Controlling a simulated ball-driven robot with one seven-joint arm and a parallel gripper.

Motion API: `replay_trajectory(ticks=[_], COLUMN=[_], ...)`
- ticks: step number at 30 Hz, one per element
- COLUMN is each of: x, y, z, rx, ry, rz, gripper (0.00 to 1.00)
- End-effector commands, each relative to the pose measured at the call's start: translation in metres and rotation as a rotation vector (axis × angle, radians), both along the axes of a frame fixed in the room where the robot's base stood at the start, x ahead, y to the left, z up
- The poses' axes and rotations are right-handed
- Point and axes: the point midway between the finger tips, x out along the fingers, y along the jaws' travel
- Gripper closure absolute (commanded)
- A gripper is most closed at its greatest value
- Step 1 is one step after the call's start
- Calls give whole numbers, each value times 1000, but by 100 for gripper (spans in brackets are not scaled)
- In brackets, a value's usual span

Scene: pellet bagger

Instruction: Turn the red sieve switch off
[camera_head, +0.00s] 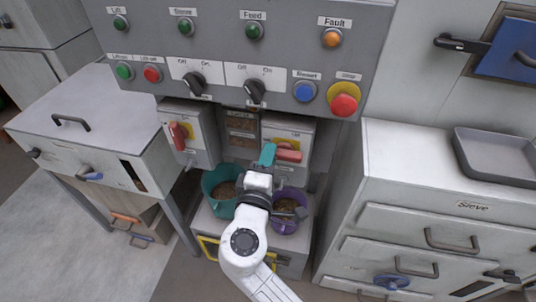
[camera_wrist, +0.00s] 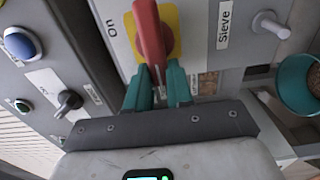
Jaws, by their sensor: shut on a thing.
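The red sieve switch (camera_wrist: 150,35) is a red lever on a yellow plate (camera_wrist: 168,22), fixed to a grey box. In the wrist view a "Sieve" label (camera_wrist: 224,24) is on the right and an "On" label (camera_wrist: 111,28) on the left. In the head view the red lever (camera_head: 289,153) lies about level on the right-hand box. My gripper (camera_wrist: 159,82) has teal fingers shut on the lower end of the lever in the wrist view. It also shows in the head view (camera_head: 267,154), at the left of the lever. The fingers hide the lever's tip.
Another red switch (camera_head: 179,135) is on the left-hand box. A teal bucket (camera_head: 219,203) and a purple bucket (camera_head: 284,226) with pellets stand beneath, close to my arm. The control panel (camera_head: 212,47) overhangs above. Cabinets (camera_head: 440,150) stand on the right.

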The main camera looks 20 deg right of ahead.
Motion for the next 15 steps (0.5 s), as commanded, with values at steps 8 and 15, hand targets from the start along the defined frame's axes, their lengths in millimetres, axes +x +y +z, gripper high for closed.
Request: replay_trajectory(ticks=[8, 15], x=[-3, -3], y=[-9, -9], z=[-7, -7], rx=[-11, -11], ry=[23, 23], rz=[-25, -25], gripper=[100, 78])
